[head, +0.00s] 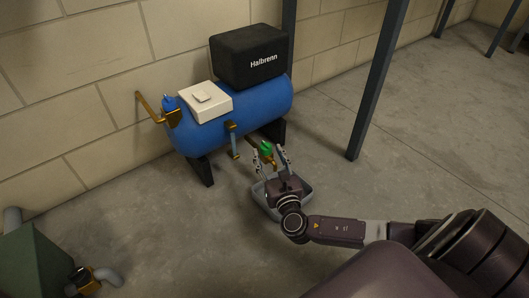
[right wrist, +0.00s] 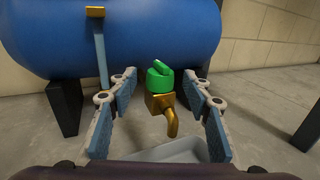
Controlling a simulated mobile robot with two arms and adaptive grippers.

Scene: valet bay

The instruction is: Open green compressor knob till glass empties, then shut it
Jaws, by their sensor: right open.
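The green knob (head: 266,149) sits on a brass tap (head: 273,163) low on the front of the blue compressor tank (head: 262,103). In the right wrist view the knob (right wrist: 160,78) has a raised bar on top, and the brass spout (right wrist: 171,121) points down. My right gripper (head: 270,156) is open, with one finger on each side of the knob, apart from it. A sight glass (head: 234,140) seems to be the blue tube with brass fittings left of the knob; its level is too small to tell. My left gripper is not in view.
A grey tray (head: 306,186) lies on the floor under the tap. Dark tank legs (head: 203,171) stand on either side. A dark post (head: 375,85) stands to the right.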

